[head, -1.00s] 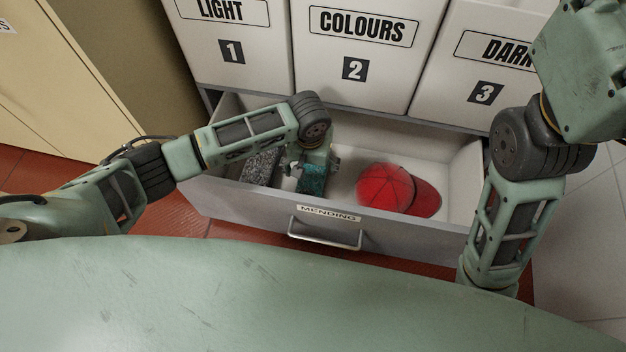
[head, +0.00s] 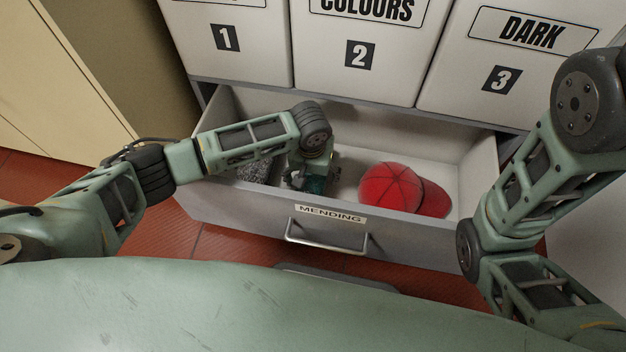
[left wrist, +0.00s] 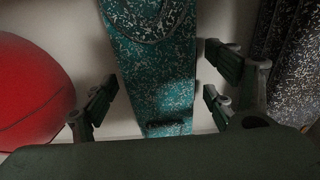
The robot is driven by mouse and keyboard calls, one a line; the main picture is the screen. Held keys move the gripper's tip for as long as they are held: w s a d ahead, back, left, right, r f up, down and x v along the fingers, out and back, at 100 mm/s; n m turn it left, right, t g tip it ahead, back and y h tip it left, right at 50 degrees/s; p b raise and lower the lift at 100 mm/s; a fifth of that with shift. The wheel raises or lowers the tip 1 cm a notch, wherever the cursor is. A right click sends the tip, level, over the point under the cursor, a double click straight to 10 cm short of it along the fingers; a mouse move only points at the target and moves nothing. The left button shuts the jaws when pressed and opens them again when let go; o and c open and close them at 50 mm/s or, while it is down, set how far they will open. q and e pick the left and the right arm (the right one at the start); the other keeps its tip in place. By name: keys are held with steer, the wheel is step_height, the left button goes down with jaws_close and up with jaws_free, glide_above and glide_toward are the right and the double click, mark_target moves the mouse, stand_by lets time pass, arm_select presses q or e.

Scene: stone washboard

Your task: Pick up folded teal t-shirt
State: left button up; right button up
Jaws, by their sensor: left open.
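The folded teal t-shirt (head: 316,186) lies in the open drawer, a speckled teal strip mostly hidden by my left gripper in the head view. In the left wrist view the teal t-shirt (left wrist: 160,65) runs down the middle, with a curved collar-like edge at the top. My left gripper (head: 306,182) is over it inside the drawer. In the left wrist view the left gripper (left wrist: 160,93) is open, with fingers on both sides of the t-shirt and a gap visible to each side. My right gripper is outside the views.
A red cap (head: 392,188) lies right of the t-shirt in the drawer. A dark speckled folded cloth (head: 258,170) lies on its left. The drawer front (head: 408,228) has a MENDING label and a handle (head: 328,238). White numbered bins (head: 358,85) stand behind.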

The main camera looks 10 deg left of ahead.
arm_select(q)
steer(key=c, duration=1.4)
steer(key=shift+o, duration=0.2)
steer(key=shift+r, duration=0.15)
